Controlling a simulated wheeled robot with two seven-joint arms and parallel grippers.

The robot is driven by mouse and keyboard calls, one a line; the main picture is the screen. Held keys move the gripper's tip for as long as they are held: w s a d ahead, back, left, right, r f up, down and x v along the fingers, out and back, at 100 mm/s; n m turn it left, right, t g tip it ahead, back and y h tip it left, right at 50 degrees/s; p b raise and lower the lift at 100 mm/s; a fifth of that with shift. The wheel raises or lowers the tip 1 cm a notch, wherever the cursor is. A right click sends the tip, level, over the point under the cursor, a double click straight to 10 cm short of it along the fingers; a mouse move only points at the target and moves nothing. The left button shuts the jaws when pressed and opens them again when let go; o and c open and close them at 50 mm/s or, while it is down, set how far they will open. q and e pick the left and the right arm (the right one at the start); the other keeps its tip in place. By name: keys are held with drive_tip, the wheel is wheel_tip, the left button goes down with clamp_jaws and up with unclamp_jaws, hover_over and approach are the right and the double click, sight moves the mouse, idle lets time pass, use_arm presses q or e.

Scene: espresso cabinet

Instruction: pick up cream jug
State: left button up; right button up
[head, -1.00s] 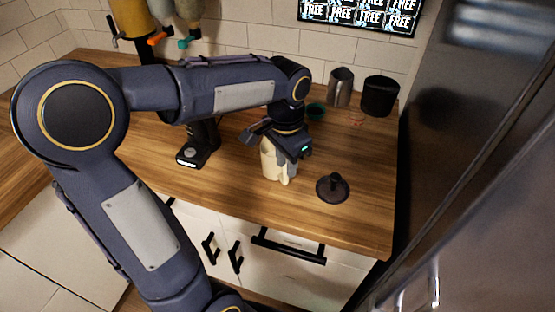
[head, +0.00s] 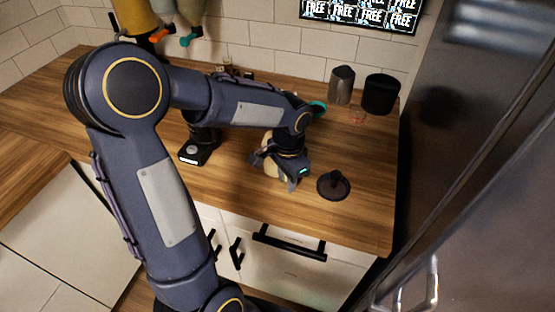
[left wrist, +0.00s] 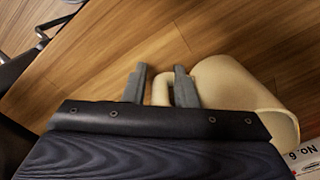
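The cream jug (left wrist: 235,85) lies to the right of my left gripper in the left wrist view. Its handle (left wrist: 161,90) is between the two grey fingers of my left gripper (left wrist: 160,84), with one finger inside the handle loop. The fingers are apart, with a gap beside the handle. In the head view my left gripper (head: 290,178) is down at the counter and hides most of the jug, leaving a cream strip (head: 268,166) showing. My right gripper is not in view.
A dark tamper-like object (head: 333,186) stands just right of the gripper on the wooden counter (head: 365,210). A metal cup (head: 341,86) and a black container (head: 380,94) stand behind. A small black scale-like device (head: 195,152) is to the left.

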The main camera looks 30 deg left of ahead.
use_arm(q)
clamp_jaws()
drive_tip(key=shift+r, duration=0.25)
